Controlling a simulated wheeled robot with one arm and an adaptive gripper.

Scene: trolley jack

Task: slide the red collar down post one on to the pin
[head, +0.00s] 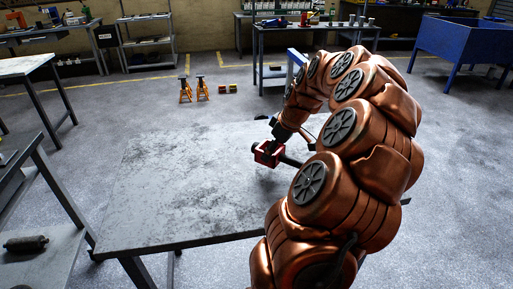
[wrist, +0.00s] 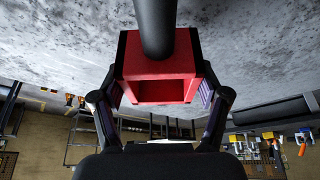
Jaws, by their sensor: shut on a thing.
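The red collar (head: 266,154) is a box-like piece with an open hollow facing me in the wrist view (wrist: 132,68). My gripper (head: 275,142) is shut on it, with one finger against each side in the wrist view (wrist: 158,92). A thick dark cylinder (wrist: 154,25) meets the collar's upper face in the wrist view. A dark bar (head: 290,161) also runs right from the collar in the head view, partly behind my arm. I cannot tell whether this is post one or whether it passes through the collar. I cannot make out the pin.
The collar is over a worn grey table (head: 165,190), whose left part is bare. My arm hides much of the table's right side. Two orange stands (head: 185,89) are on the floor behind. Benches line the back, with a blue bin (head: 459,42) at the right.

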